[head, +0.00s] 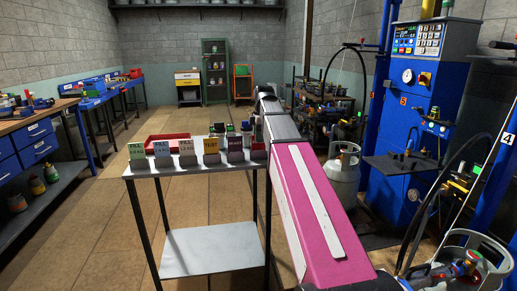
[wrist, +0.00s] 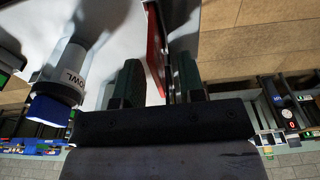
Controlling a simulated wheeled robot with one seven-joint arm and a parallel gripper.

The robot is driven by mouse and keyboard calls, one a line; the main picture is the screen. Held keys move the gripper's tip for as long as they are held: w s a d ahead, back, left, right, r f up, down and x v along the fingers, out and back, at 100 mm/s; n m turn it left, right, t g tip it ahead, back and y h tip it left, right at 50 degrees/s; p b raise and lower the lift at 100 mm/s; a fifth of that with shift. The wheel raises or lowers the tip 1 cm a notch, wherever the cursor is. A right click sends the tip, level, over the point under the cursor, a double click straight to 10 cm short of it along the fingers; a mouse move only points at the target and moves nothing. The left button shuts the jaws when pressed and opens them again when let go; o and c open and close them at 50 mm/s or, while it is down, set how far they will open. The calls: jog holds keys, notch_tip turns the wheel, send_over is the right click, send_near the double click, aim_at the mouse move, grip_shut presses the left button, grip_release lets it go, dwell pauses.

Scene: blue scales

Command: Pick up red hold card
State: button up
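The red hold card (wrist: 155,52) shows in the wrist view as a thin red upright sheet between the two fingers of my gripper (wrist: 158,82). The dark green fingers are apart. The card is close to the right finger, with a clear gap to the left finger; whether it touches the right one I cannot tell. In the head view a dark red card (head: 258,151) stands at the right end of a row of cards, partly hidden by my arm. My fingertips are hidden behind the arm in that view.
The cards stand on a small metal table (head: 200,170), with a red tray (head: 167,137) behind them. In the wrist view a pale object lettered "OWL" (wrist: 72,75) is left of my gripper. A gas cylinder (head: 342,172) and blue machine (head: 415,120) stand right.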

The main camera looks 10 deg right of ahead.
aim_at(259, 147)
jog(key=shift+w+a+f, duration=0.1)
jog(key=shift+a+f, duration=0.1)
jog(key=shift+f, duration=1.3)
grip_shut()
jog(key=shift+r, duration=0.1)
